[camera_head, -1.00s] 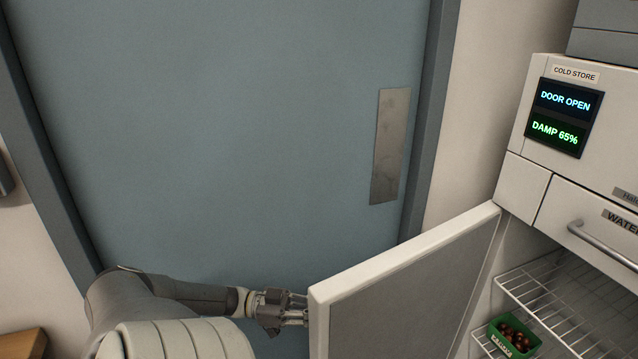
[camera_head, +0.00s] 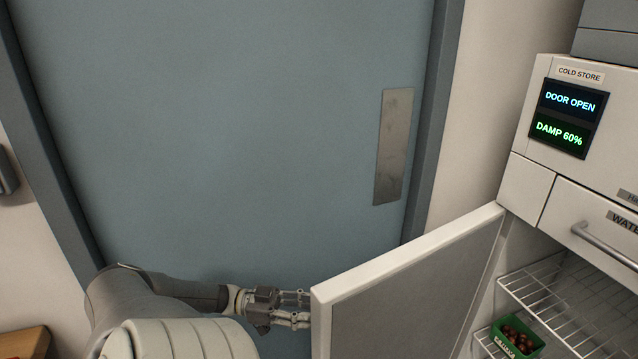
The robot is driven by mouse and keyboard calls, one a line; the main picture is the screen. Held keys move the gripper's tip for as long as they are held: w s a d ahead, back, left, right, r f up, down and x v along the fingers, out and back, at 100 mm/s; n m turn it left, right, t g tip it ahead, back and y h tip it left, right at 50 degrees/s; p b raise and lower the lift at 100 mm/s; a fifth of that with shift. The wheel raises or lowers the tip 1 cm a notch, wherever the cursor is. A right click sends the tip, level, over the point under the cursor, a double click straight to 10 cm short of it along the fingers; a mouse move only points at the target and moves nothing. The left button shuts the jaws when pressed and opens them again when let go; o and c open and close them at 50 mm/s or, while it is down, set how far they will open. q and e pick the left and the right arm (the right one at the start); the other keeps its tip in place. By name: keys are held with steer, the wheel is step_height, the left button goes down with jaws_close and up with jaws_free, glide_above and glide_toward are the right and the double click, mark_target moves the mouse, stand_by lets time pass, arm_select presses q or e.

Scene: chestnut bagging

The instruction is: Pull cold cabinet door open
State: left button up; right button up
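The cold cabinet door (camera_head: 420,285) stands swung wide open, its grey inner face towards me and its white edge (camera_head: 320,325) nearest my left arm. The cabinet (camera_head: 522,185) is at the right; its display (camera_head: 566,118) reads DOOR OPEN and DAMP 60%. My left gripper (camera_head: 300,307) is at the door's free edge, on the outer side, with its two fingers spread apart. Its fingertips reach the door's edge, and I cannot tell whether they touch it. The door's outer face and any handle on it are hidden. My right gripper is out of view.
Inside the cabinet are wire shelves (camera_head: 560,290) and a green box (camera_head: 497,336) of chestnuts. A drawer with a bar handle (camera_head: 600,243) sits above the opening. A blue room door (camera_head: 220,130) with a metal plate (camera_head: 393,145) stands behind.

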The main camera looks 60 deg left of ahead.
arm_select(q)
steer(key=v, duration=0.4)
steer(key=shift+s+a, duration=0.1)
steer(key=shift+s, duration=0.1)
stand_by(0.3)
steer(key=s+d+f+n+g+y, duration=0.1)
steer(key=s+d+f+n+y, duration=0.2)
steer(key=f, duration=0.8)
steer(key=s+d+f+n+g+y, duration=0.15)
steer(key=f+y, duration=0.35)
steer(key=f, duration=0.6)
steer(key=s+d+f+n+g+y, duration=0.2)
steer(key=s+f+y, duration=0.15)
steer(key=f, duration=0.75)
steer(key=s+d+f+g, duration=0.2)
steer(key=s+d+f, duration=0.2)
steer(key=d, duration=0.3)
steer(key=s+d+f+g, duration=0.3)
steer(key=s+d+f, duration=0.2)
steer(key=d, duration=0.3)
steer(key=s+d+f+g, duration=0.3)
steer(key=s+d+f, duration=0.1)
steer(key=d, duration=0.4)
steer(key=shift+s+f+m, duration=0.3)
steer(key=shift+f+m, duration=0.05)
steer(key=shift+m, duration=0.1)
